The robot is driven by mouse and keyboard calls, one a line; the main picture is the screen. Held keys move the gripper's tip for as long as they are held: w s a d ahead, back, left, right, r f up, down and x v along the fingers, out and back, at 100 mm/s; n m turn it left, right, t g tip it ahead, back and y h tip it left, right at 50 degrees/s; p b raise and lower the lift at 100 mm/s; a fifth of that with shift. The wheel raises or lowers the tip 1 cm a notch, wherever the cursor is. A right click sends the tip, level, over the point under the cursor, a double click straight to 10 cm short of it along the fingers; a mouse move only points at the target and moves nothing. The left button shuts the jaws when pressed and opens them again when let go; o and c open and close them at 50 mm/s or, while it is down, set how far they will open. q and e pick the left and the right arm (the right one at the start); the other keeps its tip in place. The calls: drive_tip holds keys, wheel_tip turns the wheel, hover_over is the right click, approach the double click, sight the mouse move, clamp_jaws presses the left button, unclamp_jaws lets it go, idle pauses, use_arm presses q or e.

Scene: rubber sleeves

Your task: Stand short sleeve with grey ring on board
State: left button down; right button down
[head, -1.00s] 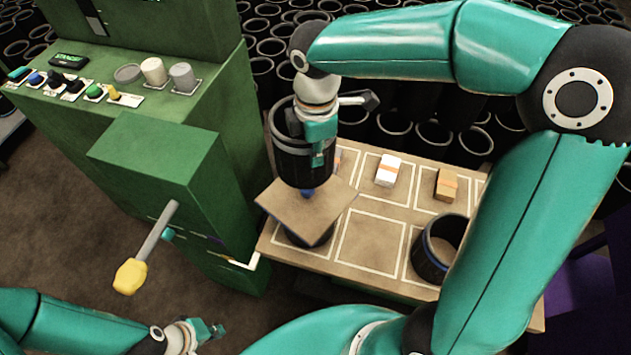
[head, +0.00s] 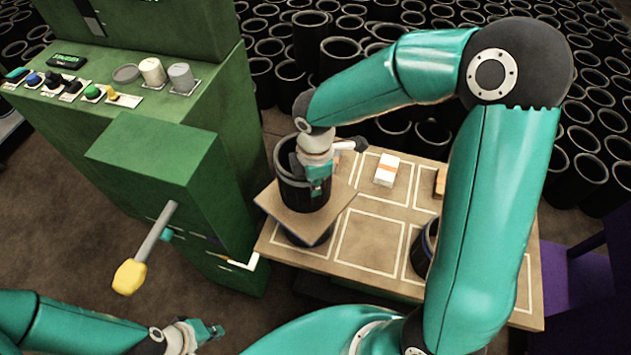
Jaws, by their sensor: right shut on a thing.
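A short black sleeve with a grey ring (head: 287,192) at its top is upright over the brown board (head: 272,205). Its lower end appears to meet the board, though a tiny gap cannot be ruled out. The board lies across the top of another dark sleeve (head: 300,240) on the table. My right gripper (head: 318,184) is shut on the near right wall of the upper sleeve. My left gripper (head: 212,332) is at the bottom left, away from these things; its finger opening is too small to judge.
The table (head: 370,242) has white-outlined squares, a white block with an orange band (head: 387,170), a brown block (head: 440,183) and another black sleeve (head: 420,255), both partly behind my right arm. A green machine (head: 155,165) with a yellow-handled lever (head: 130,276) stands left. Many sleeves fill the back.

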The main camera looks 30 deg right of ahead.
drive_tip(key=shift+f+b, duration=0.4)
drive_tip(key=shift+f, duration=0.15)
drive_tip(key=c, duration=1.3)
unclamp_jaws()
wheel_tip(320, 180, up, 13)
drive_tip(key=shift+s+r+p, duration=0.1)
drive_tip(key=shift+s+p, duration=0.05)
drive_tip(key=shift+p, duration=0.35)
